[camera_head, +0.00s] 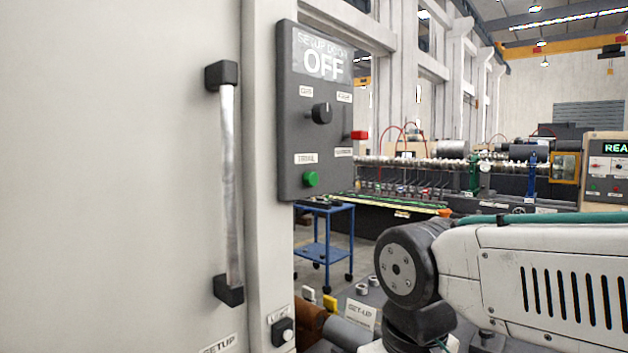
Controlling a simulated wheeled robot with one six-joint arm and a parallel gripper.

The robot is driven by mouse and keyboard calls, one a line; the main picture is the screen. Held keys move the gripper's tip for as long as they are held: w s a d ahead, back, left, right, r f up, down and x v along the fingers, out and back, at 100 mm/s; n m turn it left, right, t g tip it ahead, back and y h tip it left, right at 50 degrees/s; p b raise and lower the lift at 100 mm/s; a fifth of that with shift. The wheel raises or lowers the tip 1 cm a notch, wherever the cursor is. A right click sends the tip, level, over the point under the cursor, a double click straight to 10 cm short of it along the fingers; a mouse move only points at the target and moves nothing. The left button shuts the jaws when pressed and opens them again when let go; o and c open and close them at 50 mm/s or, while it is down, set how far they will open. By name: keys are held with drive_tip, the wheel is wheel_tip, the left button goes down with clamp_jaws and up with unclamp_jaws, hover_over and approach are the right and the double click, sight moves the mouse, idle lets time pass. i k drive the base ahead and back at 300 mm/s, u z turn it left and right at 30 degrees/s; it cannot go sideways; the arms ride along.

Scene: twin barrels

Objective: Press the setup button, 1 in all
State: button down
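A dark grey control panel (289,120) is mounted on the pale post beside the cabinet door. Its display (323,62) reads "SETUP DOOR OFF". Below the display are a black rotary knob (321,113), a red control (357,135) at the right edge and a green button (310,179) at the lower left. Lower on the post is a small black-and-white switch or button (283,332). I cannot tell which control is the setup button. My arm enters from the right; my gripper is out of view.
A cream door (110,180) with a long metal handle (231,185) fills the left. A blue trolley (325,250) and long machinery stand behind. Floor shows around the trolley.

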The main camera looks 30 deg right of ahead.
sight(310, 179)
drive_tip(key=z, duration=1.65)
drive_tip(key=k, duration=0.45)
drive_tip(key=u, duration=0.6)
